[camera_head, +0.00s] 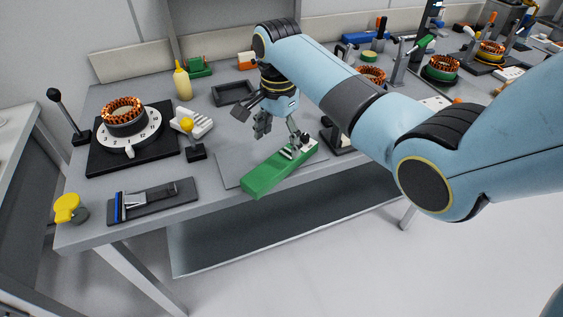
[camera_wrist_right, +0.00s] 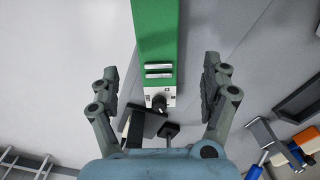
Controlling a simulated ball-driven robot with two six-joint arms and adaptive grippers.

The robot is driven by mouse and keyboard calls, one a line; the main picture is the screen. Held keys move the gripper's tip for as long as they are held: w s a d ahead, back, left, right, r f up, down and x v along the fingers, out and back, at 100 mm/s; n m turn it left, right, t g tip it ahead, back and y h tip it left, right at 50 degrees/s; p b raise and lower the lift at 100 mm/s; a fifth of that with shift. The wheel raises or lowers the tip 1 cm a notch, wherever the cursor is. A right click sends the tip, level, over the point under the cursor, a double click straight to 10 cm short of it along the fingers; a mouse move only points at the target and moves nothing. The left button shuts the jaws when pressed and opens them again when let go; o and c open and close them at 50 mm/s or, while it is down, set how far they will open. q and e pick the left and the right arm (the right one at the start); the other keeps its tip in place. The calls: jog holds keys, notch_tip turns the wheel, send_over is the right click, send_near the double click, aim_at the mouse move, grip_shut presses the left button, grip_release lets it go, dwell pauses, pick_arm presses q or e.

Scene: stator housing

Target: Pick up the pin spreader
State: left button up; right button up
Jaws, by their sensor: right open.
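A long green tool (camera_head: 268,175) with a white end and a black knob lies on a grey mat (camera_head: 229,168) near the front of the bench. It looks like the pin spreader, though I cannot be sure of the name. My right gripper (camera_head: 281,130) is open above and behind its white end. In the right wrist view the green tool (camera_wrist_right: 157,35) runs between the two spread fingers of the gripper (camera_wrist_right: 160,70), with a visible gap on each side. No contact shows. My left gripper is not in view.
At left are a copper-wound stator on a numbered dial (camera_head: 128,128), a yellow-knobbed lever (camera_head: 190,140) and a dark tray with a blue-ended tool (camera_head: 148,200). A yellow bottle (camera_head: 182,82) and an empty dark frame (camera_head: 233,93) stand behind. More stators and tools crowd the right.

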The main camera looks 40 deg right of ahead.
aim_at(282, 159)
jog(key=f, duration=0.7)
jog(key=shift+d+f, duration=0.2)
jog(key=shift+d, duration=0.15)
jog(key=c, duration=1.4)
jog(key=shift+r, duration=0.1)
jog(key=shift+c, duration=0.2)
